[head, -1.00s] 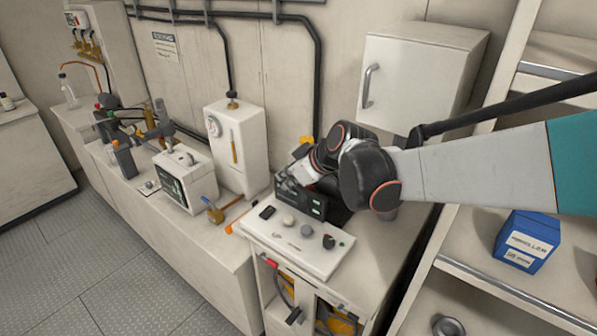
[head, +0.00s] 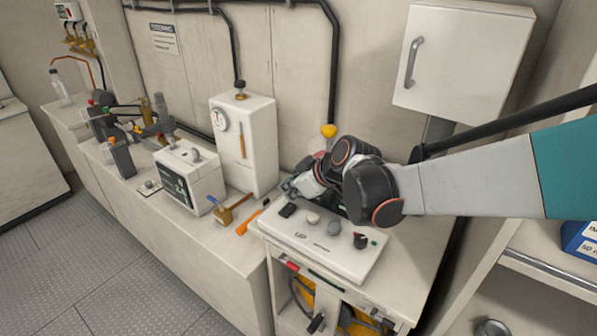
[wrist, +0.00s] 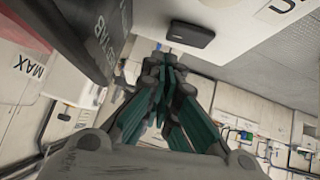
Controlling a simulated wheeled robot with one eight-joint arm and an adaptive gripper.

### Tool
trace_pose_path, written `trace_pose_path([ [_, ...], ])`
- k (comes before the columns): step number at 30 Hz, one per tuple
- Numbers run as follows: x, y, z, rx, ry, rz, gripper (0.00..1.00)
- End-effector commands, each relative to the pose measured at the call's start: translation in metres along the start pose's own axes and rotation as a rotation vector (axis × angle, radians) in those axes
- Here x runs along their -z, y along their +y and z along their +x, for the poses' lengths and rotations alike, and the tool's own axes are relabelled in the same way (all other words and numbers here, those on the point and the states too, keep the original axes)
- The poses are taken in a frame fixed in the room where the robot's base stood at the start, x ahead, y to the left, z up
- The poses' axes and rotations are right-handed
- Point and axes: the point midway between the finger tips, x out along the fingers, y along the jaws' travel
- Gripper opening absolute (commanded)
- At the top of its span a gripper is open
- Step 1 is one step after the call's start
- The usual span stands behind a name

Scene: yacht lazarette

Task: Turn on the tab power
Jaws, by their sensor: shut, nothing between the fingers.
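A white control panel (head: 325,252) lies on the cabinet top. On it are a black rocker-like switch (head: 287,210), two pale round knobs (head: 313,218) and a dark knob (head: 360,240) beside a small green spot. The black switch also shows in the wrist view (wrist: 190,30), just beyond my fingertips. I cannot read its on or off position. My gripper (head: 291,187) is shut and empty near the panel's back left corner, close to the switch. In the wrist view its fingers (wrist: 166,68) are together; contact with the switch cannot be told.
A dark unit with partly readable lettering (wrist: 100,30) is close on the left in the wrist view. A white tank with a gauge (head: 243,150), a box with a display (head: 190,180) and a brass valve (head: 225,214) stand left. A wall cabinet (head: 460,65) hangs above right.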

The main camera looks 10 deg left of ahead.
Motion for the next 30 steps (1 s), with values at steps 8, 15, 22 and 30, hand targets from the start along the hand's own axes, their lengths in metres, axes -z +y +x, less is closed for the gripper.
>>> trace_pose_path([
  [8,-0.015,-0.001,0.008,0.002,0.001,-0.001,0.0],
  [15,-0.015,0.0,0.007,0.003,0.001,0.001,0.0],
  [22,-0.021,0.004,0.014,0.074,0.001,0.073,0.0],
  [30,-0.021,0.003,0.014,0.073,0.0,0.071,0.0],
])
